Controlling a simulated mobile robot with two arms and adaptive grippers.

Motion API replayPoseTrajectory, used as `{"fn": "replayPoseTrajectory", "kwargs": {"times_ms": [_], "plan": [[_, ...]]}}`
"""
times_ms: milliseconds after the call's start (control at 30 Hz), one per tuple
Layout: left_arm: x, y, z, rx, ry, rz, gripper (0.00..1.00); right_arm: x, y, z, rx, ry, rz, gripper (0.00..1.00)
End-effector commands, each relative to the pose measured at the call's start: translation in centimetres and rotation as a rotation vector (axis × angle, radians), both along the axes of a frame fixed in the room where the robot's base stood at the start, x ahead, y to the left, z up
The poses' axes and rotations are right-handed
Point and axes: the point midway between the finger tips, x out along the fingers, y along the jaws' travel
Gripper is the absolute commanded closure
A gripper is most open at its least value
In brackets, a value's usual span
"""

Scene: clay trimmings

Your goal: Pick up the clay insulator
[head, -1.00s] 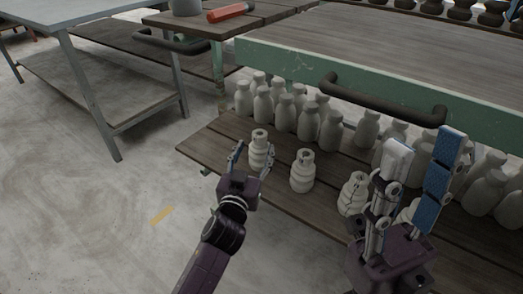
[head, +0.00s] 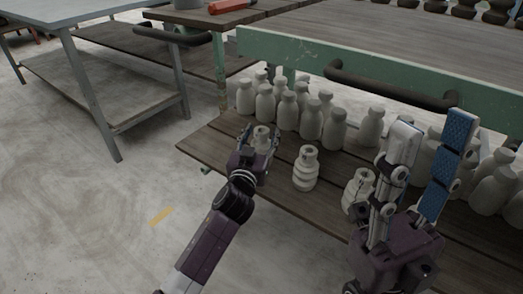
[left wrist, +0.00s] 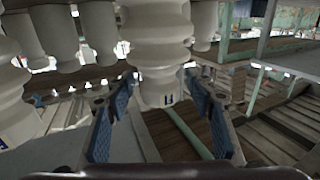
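A pale ribbed clay insulator (head: 262,133) stands near the left end of the wooden shelf, its lower part hidden by my left gripper (head: 259,139). In the left wrist view the insulator (left wrist: 158,60) is between the two blue-padded fingers of my left gripper (left wrist: 160,98). Those fingers are apart, one on each side; whether they touch it is unclear. Two similar insulators stand to the right, one upright (head: 306,168) and one (head: 357,190) partly behind my right gripper (head: 432,124). My right gripper is open and empty, fingers pointing up.
Several grey bottle-shaped pieces (head: 312,121) stand behind the insulators on the shelf (head: 215,143). A green-framed table with a dark handle (head: 390,90) overhangs them. A metal table (head: 62,62) stands at the left. The floor at front left is clear.

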Motion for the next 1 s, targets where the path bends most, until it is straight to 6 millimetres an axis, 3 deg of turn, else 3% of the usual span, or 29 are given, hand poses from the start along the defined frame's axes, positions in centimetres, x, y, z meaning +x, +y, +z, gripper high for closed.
{"fn": "replayPoseTrajectory", "kwargs": {"times_ms": [67,400,867,1000], "plan": [[0.0,0.0,0.0,0.0,0.0,0.0,0.62,0.0,0.0,0.0,0.0,0.0,0.0,0.6],[0.0,0.0,0.0,0.0,0.0,0.0,1.0,0.0,0.0,0.0,0.0,-0.001,0.0,0.6],[0.0,0.0,0.4,-0.001,-0.006,-0.002,1.0,0.0,0.0,0.1,0.0,-0.001,0.0,0.6],[0.0,0.0,1.4,-0.003,-0.008,-0.001,1.0,-0.2,-0.1,0.6,0.002,-0.003,0.001,0.6]]}}
